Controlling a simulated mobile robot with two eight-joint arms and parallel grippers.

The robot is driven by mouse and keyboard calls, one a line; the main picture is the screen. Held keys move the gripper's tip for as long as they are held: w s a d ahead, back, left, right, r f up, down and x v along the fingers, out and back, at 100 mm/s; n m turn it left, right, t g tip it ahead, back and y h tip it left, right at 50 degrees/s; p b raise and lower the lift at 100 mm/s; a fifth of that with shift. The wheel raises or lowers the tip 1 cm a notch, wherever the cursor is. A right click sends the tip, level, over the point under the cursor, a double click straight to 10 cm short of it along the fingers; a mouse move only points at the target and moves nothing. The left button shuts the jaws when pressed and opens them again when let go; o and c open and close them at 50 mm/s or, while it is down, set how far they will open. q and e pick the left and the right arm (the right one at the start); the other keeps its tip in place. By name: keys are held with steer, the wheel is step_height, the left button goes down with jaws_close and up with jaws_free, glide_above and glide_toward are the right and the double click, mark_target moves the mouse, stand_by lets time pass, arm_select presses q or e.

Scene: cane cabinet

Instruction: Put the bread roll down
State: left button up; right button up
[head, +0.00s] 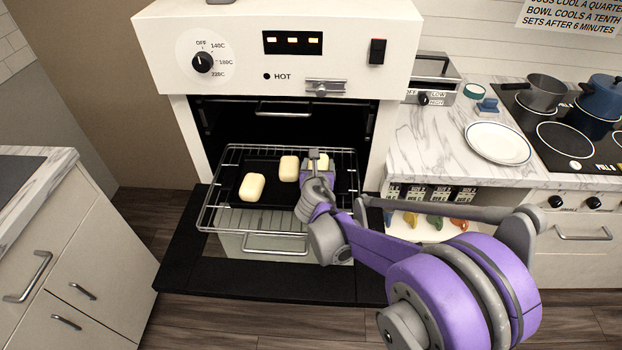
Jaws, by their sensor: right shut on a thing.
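Several pale bread rolls are on or over a black baking tray (222,209) on the pulled-out wire rack (206,222) of the oven. One roll (252,187) lies at the left of the tray, and a second roll (289,168) lies near the middle. My right gripper (316,163) reaches over the right part of the tray and is shut on a third bread roll (321,159). The gripper and wrist partly hide this roll, and I cannot tell whether it touches the tray. My left gripper is not in view.
The black oven door (270,284) is folded down in front. A white counter (430,155) at the right holds a plate (498,143) and a toaster-like appliance (432,78). A cooktop with a grey pot (541,93) and a blue pot (598,100) lies farther right. A cabinet (60,270) stands at the left.

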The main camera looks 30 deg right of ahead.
steer(key=shift+a+f+b, duration=0.1)
steer(key=shift+f+b, duration=0.2)
steer(key=shift+f, duration=2.1)
steer(key=shift+f, duration=0.1)
steer(key=o, duration=1.1)
steer(key=shift+r, duration=0.2)
steer(key=v, duration=1.2)
steer(key=shift+p, duration=0.4)
steer(key=shift+f, duration=0.1)
